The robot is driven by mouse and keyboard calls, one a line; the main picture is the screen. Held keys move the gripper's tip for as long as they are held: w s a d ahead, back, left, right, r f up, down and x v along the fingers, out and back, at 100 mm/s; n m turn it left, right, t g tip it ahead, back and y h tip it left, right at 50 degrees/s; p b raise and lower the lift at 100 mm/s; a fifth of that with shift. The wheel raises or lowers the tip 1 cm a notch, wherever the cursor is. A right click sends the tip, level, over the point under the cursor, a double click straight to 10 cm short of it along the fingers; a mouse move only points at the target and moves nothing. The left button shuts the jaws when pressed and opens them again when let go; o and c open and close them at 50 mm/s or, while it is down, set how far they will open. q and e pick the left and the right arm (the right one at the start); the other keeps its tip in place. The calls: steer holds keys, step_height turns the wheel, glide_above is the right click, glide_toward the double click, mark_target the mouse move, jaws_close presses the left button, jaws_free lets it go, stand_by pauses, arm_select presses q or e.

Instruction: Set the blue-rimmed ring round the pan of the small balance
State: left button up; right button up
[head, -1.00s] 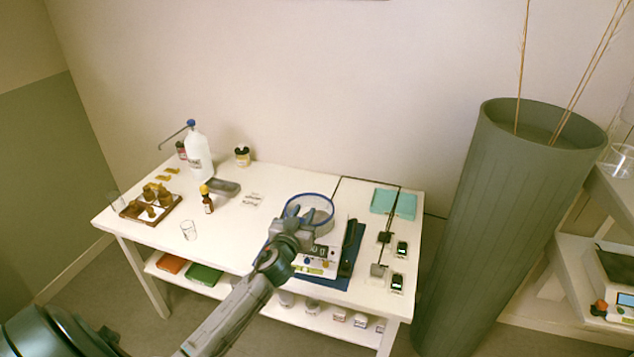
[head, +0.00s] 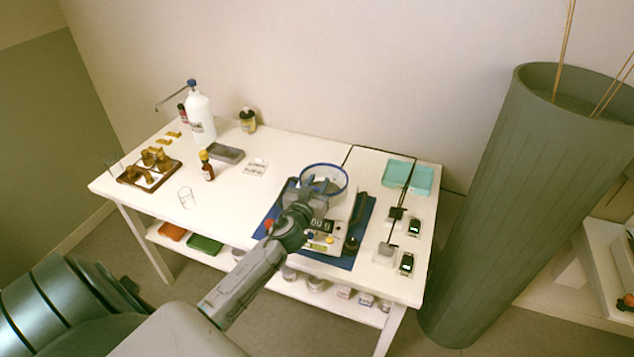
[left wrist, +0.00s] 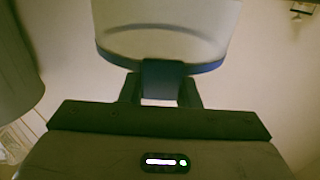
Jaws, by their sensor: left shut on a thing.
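The clear ring with a blue rim (head: 343,168) is held by my left gripper (head: 318,188), which is shut on its near side. In the left wrist view the gripper's two fingers (left wrist: 160,90) close on a blue tab of the ring (left wrist: 160,35). The small balance (head: 323,240) is white with a dark display and coloured buttons, and stands on a blue mat (head: 262,232). The ring appears over the back part of the balance. The pan is hidden by the ring and gripper, so I cannot tell whether the ring touches it. My right gripper is not in view.
The white table (head: 255,200) carries a teal box (head: 408,176) and small devices with green displays (head: 407,262) at right. A tall grey-green planter (head: 500,210) rises at right.

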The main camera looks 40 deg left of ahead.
arm_select(q)
steer(key=shift+s+f, duration=0.1)
steer(key=shift+f, duration=0.25)
steer(key=shift+f, duration=0.1)
steer(key=shift+f+b, duration=0.5)
steer(key=shift+b, duration=0.3)
steer(key=o, duration=1.1)
steer(key=b+v, duration=0.3)
steer(key=v, duration=0.7)
steer(key=shift+s+b, duration=0.3)
steer(key=shift+s, duration=0.1)
